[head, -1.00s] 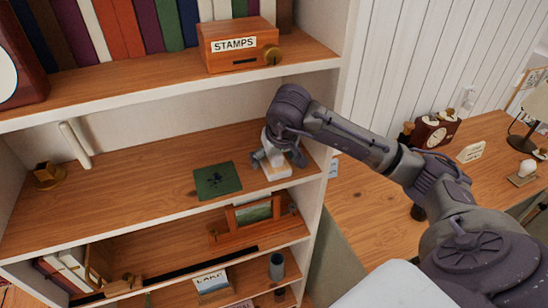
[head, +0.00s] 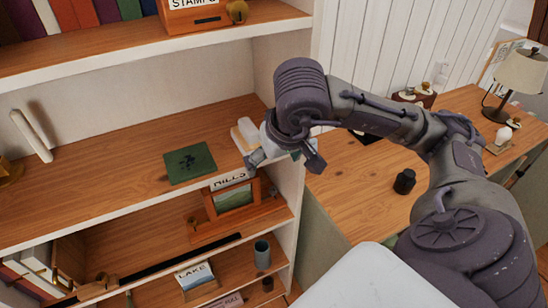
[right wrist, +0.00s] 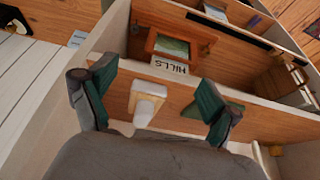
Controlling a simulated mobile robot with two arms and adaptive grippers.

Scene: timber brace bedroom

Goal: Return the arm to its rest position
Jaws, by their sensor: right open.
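My right gripper (head: 285,160) is open at the right end of the middle shelf (head: 110,165), by its front edge. In the right wrist view, its two green-padded fingers (right wrist: 155,100) are spread wide with nothing held between them. A small white object on a pale base (right wrist: 148,103) stands on the shelf beyond the fingertips. In the head view this white object (head: 244,134) is just left of the gripper and partly hidden by it. My right arm reaches in from the right, bent over the desk. My left gripper is not in view.
A dark green square (head: 190,162) lies on the shelf to the left. The wooden desk (head: 350,195) at right bears a black cup (head: 404,181) and a lamp (head: 520,72).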

